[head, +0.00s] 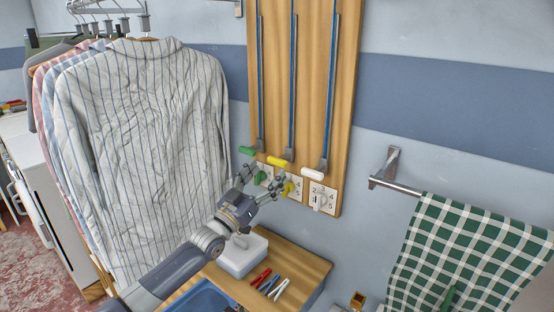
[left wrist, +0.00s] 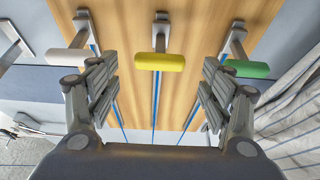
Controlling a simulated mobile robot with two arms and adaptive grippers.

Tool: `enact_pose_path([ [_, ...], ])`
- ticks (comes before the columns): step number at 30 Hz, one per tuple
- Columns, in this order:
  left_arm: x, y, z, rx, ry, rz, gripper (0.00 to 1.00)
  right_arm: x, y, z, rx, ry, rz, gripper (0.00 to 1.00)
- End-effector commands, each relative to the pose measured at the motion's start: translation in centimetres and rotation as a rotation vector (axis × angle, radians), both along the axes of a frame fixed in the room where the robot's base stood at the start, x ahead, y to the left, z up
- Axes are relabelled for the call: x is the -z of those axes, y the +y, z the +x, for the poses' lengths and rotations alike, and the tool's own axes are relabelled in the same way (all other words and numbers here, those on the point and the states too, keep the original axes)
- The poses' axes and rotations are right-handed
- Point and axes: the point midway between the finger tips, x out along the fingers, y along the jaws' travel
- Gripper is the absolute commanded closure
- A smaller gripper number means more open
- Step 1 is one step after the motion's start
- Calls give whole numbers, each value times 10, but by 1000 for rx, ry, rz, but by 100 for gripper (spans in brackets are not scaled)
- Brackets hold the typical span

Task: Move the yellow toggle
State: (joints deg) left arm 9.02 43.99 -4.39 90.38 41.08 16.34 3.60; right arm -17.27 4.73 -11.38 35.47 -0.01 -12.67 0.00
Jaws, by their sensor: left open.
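A wooden board (head: 270,60) on the wall carries three blue rails with coloured handles at their lower ends. The yellow handle (head: 280,161) is the middle one; in the left wrist view it shows (left wrist: 159,62) between my finger pads, beyond them and apart. Below it, a yellow toggle (head: 289,187) sits on a numbered plate, partly hidden by my gripper. My left gripper (head: 263,181) is open and empty just below the yellow handle; its fingers also frame the left wrist view (left wrist: 160,82). My right gripper is not in view.
A green handle (head: 247,151) and a white handle (head: 313,174) flank the yellow one, with green and white toggles (head: 320,199) below. Striped shirts (head: 140,130) hang close on the left. A small table (head: 305,268) holds a white box (head: 242,258) and pegs. A towel rail is right.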

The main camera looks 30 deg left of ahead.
Motion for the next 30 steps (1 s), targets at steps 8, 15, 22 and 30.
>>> enact_pose_path([
  [8,-16,-3,34,0,-2,0,27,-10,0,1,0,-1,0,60],
  [15,-21,-4,49,0,0,-1,27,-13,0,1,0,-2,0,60],
  [22,-21,-5,52,1,1,0,27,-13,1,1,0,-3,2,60],
  [30,-21,-5,52,1,1,0,56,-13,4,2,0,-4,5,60],
])
